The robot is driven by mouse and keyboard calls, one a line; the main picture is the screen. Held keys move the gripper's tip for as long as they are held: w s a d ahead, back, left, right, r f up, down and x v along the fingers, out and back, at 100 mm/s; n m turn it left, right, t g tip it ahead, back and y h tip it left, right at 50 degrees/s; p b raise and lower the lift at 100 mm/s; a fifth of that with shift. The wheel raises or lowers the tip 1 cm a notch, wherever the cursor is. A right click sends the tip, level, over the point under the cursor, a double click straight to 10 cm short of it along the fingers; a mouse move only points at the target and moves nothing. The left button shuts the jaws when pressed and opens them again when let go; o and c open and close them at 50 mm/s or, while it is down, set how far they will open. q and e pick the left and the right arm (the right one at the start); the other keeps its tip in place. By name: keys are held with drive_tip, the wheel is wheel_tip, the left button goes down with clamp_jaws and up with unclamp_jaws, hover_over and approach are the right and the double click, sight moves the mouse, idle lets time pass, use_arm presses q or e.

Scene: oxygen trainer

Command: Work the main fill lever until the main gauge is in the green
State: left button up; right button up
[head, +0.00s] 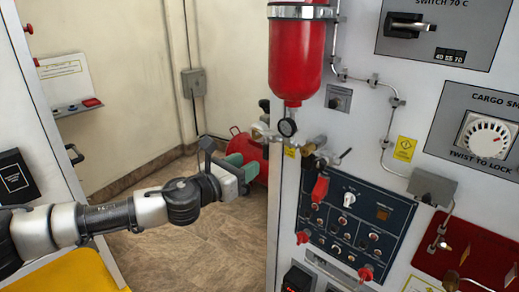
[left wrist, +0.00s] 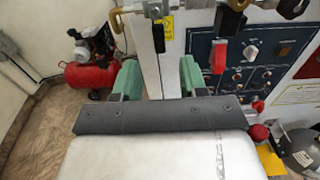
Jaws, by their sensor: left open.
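My left gripper (head: 243,168) is open and empty, left of the panel edge and lower than the gauge, apart from the valve. Its green fingers also show in the left wrist view (left wrist: 159,78), wide apart with the white panel edge beyond. My right gripper is not in view.
A dark blue switch panel (head: 352,222) with red tags sits below the valve. A red compressor tank (head: 258,160) stands on the floor behind my left gripper. Open floor (head: 170,235) lies left of the panel.

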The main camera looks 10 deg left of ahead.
sight(264, 154)
use_arm(q)
drive_tip(key=p+x, duration=0.1)
drive_tip(key=x, duration=0.5)
drive_tip(key=shift+w+d, duration=0.15)
drive_tip(key=shift+w, duration=0.1)
drive_tip(key=shift+w+d, duration=0.4)
drive_tip(key=shift+w, duration=0.15)
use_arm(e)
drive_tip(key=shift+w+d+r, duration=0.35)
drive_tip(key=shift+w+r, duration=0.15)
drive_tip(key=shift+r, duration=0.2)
use_arm(q)
drive_tip(key=shift+f, duration=0.1)
